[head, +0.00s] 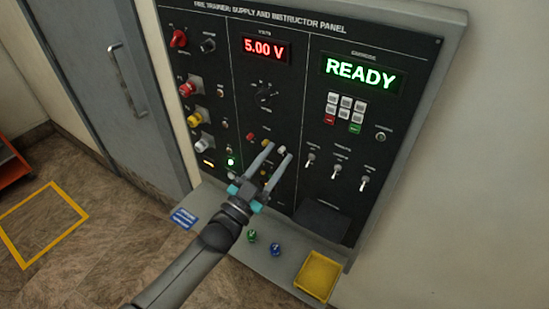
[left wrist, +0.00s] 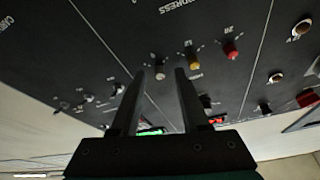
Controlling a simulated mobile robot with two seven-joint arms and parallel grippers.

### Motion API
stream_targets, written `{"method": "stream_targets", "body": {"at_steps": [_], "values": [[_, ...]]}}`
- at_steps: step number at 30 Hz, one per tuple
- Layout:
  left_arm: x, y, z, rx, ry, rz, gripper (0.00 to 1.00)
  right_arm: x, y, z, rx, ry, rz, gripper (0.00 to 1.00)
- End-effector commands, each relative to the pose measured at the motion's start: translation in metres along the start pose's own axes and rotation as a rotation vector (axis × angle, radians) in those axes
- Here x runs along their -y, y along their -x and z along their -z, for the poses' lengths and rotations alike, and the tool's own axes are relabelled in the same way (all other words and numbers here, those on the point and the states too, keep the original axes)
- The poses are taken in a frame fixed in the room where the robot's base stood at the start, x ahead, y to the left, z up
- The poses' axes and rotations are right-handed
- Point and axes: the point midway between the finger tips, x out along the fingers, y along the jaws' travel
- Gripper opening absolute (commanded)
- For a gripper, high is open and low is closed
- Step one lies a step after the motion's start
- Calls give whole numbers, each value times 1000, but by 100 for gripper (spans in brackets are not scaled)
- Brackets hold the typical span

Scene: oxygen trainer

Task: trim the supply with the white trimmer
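The white trimmer (head: 281,150) is a small pale knob at the right end of a row with a yellow trimmer (head: 266,143) and a red trimmer (head: 250,136) on the black panel. My left gripper (head: 278,151) is open, with its fingertips either side of the white trimmer in the picture. In the left wrist view the white trimmer (left wrist: 160,73) shows between the two fingertips (left wrist: 160,75), with a gap on each side. I cannot tell how far the fingertips reach along it. The supply display (head: 265,50) reads 5.00 V. My right gripper is not in view.
A green display (head: 359,75) reads READY. A rotary selector (head: 264,95) sits above the trimmers and toggle switches (head: 337,173) are to the right. Below, the ledge (head: 225,222) holds a yellow tray (head: 317,276), a green piece (head: 251,236) and a blue piece (head: 275,249).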

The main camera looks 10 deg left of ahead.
Motion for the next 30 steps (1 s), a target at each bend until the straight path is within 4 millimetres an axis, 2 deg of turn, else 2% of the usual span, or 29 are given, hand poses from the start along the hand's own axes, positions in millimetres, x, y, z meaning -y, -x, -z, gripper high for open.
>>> {"method": "stream_targets", "body": {"at_steps": [7,11,30], "values": [[0,1,0,0,-1,-1,45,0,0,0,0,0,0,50],[0,11,-1,2,-1,-1,45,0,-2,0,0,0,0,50],[0,131,-1,3,-1,-2,45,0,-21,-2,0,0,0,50]]}}
